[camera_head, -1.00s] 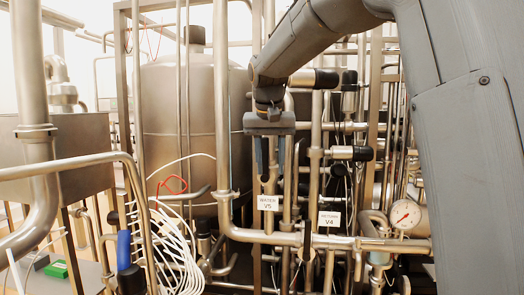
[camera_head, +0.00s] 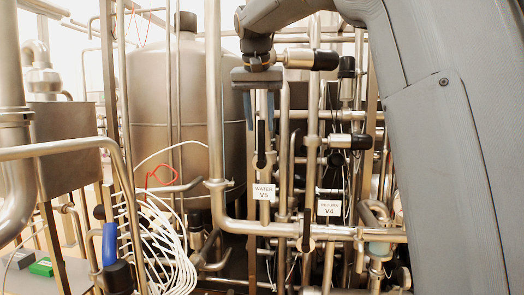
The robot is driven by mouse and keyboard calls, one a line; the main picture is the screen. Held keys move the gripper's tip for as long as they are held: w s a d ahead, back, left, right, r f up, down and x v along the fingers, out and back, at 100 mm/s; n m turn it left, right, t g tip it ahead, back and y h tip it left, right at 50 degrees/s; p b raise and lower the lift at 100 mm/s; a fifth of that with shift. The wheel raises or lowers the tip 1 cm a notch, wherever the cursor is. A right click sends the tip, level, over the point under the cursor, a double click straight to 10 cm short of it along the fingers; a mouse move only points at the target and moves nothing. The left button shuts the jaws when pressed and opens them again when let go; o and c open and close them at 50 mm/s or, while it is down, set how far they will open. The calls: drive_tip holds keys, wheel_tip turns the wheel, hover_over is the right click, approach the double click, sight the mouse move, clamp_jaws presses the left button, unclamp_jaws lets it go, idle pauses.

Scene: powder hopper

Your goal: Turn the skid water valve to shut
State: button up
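The WATER V5 tag (camera_head: 264,191) hangs on a vertical steel pipe in the middle of the head view. Above it is a black lever handle (camera_head: 261,144), upright and in line with the pipe; I take it as the water valve's handle. My gripper (camera_head: 260,122) points down above the tag. Its two bluish fingers are apart, one on each side of the pipe in the picture. The upper end of the black handle shows between the fingertips, and its lower part extends below them. I cannot tell the depth gap or any contact. The valve body is mostly hidden.
The RETURN V4 tag (camera_head: 329,208) is to the right, with another black lever (camera_head: 307,232) below left of it. A horizontal pipe (camera_head: 350,233) crosses below. Dark-capped fittings (camera_head: 350,141) stick out at right. White cables (camera_head: 165,250) and a blue handle (camera_head: 109,243) are at left.

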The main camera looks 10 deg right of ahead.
sight(262, 143)
drive_tip(key=shift+p+x, duration=1.1)
drive_tip(key=shift+x, duration=2.75)
clamp_jaws()
